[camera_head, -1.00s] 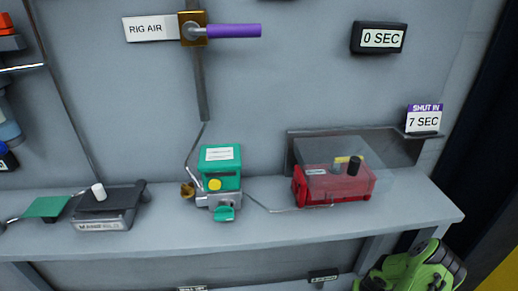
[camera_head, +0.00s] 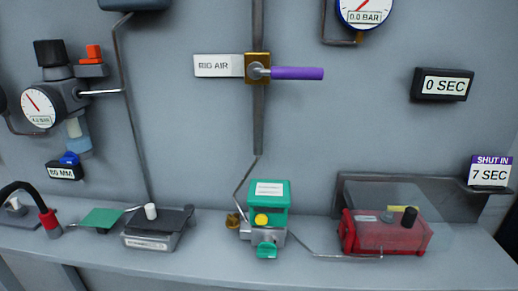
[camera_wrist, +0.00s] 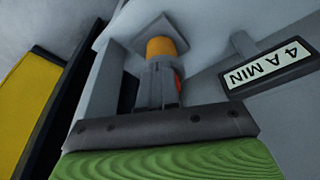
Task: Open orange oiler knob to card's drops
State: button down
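In the wrist view an orange cylinder (camera_wrist: 160,47), which looks like the oiler knob, stands in front of a grey square plate. A black-framed card (camera_wrist: 270,68) beside it is turned over in the picture and seems to read "4 A MIN". My gripper (camera_wrist: 162,75) points at the orange cylinder, with dark grey parts above a dark bar and my green link. I cannot tell whether its fingers are apart, or whether they touch the cylinder. In the head view my gripper is out of the picture. A separate orange handle (camera_head: 94,53) sits by the pressure gauge (camera_head: 38,107).
A grey shelf (camera_head: 190,262) bears a green-topped unit (camera_head: 268,195), a red box (camera_head: 370,238) under a clear cover and a pedal (camera_head: 150,240). A purple-handled valve (camera_head: 297,73) and a "0 SEC" display (camera_head: 443,85) are on the wall. Yellow and black surfaces (camera_wrist: 25,90) stand left in the wrist view.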

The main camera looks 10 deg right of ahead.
jog(key=shift+w+d+r, duration=0.15)
jog(key=shift+d+r, duration=0.05)
jog(key=shift+d, duration=0.2)
jog(key=shift+a, duration=0.1)
jog(key=p+v, duration=0.4)
jog(key=v, duration=0.1)
jog(key=shift+r, duration=0.4)
dwell(0.4)
